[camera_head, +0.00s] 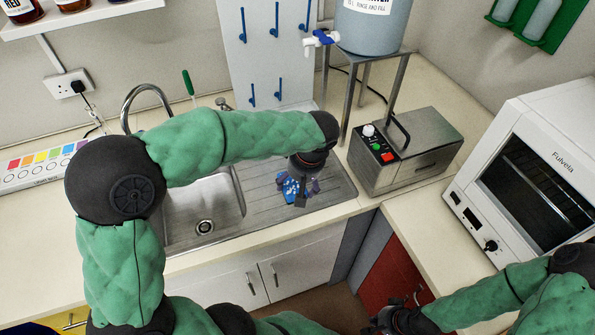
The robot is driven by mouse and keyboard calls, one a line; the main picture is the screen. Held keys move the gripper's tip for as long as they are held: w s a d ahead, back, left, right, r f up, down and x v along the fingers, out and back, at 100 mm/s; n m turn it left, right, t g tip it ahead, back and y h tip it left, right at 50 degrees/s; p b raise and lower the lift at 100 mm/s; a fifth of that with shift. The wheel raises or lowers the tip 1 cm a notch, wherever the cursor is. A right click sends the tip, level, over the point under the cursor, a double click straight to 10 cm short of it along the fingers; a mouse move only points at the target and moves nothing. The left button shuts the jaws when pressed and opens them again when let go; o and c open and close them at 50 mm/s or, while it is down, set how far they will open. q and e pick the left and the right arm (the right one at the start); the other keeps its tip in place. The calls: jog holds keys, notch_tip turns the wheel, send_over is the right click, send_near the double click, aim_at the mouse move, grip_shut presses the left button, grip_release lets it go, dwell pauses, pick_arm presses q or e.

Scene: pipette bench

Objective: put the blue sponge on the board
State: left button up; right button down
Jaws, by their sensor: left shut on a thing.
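The blue sponge (289,188) is small and speckled. My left gripper (302,190) is shut on it and hides part of it. Gripper and sponge are over the ribbed metal draining board (268,212), right of the sink bowl; I cannot tell whether the sponge touches the board. My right gripper (392,318) is low at the bottom edge, in front of the red cabinet door and away from the sponge. Its fingers are too dark and small to tell whether they are open.
The sink bowl (212,200) and tap (140,95) are left of the draining board. A metal box with knobs (425,150) stands to the right, near a water container (370,25) on a stand. A pegboard (262,45) is behind. A white oven (535,150) stands far right.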

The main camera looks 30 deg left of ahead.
pick_arm(q)
jog(key=w+a+f, duration=0.2)
jog(key=w+f, duration=0.1)
jog(key=w, duration=0.2)
jog(key=shift+w+a+b, duration=0.15)
jog(key=shift+w+b, duration=0.05)
jog(key=shift+b, duration=0.15)
jog(key=w+f, duration=0.1)
jog(key=w+a+f, duration=0.1)
jog(key=f, duration=0.1)
jog(key=w+f+b, duration=0.1)
jog(key=w+f, duration=0.1)
jog(key=shift+a, duration=0.35)
jog(key=shift+w+a+f, duration=0.1)
jog(key=shift+w+f, duration=0.1)
jog(key=shift+d+b+x, duration=0.2)
jog(key=shift+b+x, duration=0.15)
jog(key=shift+x, duration=0.45)
jog(key=shift+d+b+x, duration=0.2)
jog(key=shift+b+x, duration=0.15)
jog(key=shift+x, duration=0.4)
jog(key=shift+f, duration=0.2)
jog(key=o, duration=0.6)
jog(key=shift+f, duration=0.1)
jog(key=shift+c, duration=0.2)
jog(key=shift+o, duration=1.4)
